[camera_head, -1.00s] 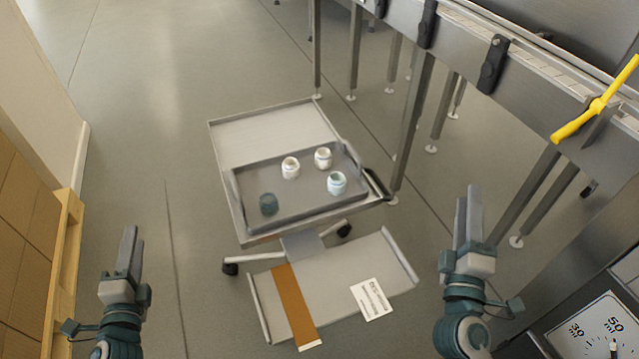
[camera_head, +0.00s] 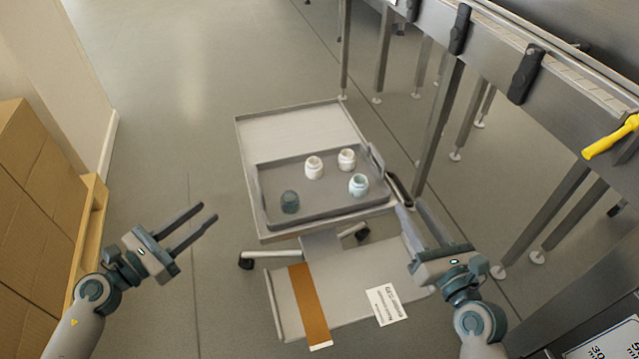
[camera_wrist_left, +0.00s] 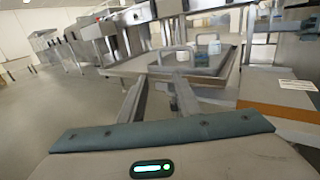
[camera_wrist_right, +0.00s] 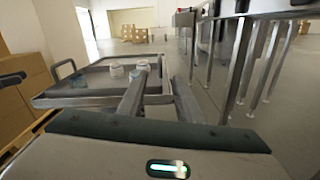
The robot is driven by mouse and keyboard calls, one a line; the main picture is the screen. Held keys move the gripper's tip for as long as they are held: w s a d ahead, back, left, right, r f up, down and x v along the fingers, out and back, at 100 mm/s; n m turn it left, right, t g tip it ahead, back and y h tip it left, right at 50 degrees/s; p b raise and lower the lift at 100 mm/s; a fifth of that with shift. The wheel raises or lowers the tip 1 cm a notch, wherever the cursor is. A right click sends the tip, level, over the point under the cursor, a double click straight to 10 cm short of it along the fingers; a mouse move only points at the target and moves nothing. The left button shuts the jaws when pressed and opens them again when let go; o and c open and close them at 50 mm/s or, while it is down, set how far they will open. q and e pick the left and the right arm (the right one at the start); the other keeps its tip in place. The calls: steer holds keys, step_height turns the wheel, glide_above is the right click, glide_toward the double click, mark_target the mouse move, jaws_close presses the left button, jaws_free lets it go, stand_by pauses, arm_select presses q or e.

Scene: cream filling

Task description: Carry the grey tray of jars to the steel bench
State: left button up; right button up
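The grey tray (camera_head: 327,214) lies on the top of a wheeled cart and holds several small jars. Two white jars (camera_head: 314,167) stand toward the back, a pale blue one (camera_head: 358,184) at the right and a dark teal one (camera_head: 290,202) at the front left. My left gripper (camera_head: 205,222) is open and empty, left of the tray and apart from it. My right gripper (camera_head: 420,222) is open and empty, just right of the tray near its right end. The tray also shows in the left wrist view (camera_wrist_left: 212,75).
The cart (camera_head: 290,127) has bare room behind the tray. Cardboard boxes (camera_head: 40,190) on a wooden pallet stand at the left. A yellow handle (camera_head: 610,138) sticks out at the right. Open floor lies left of the cart.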

mark_target(256, 173)
arm_select(q)
steer(key=shift+w+d, duration=0.1)
arm_select(e)
steer(key=shift+w, duration=0.15)
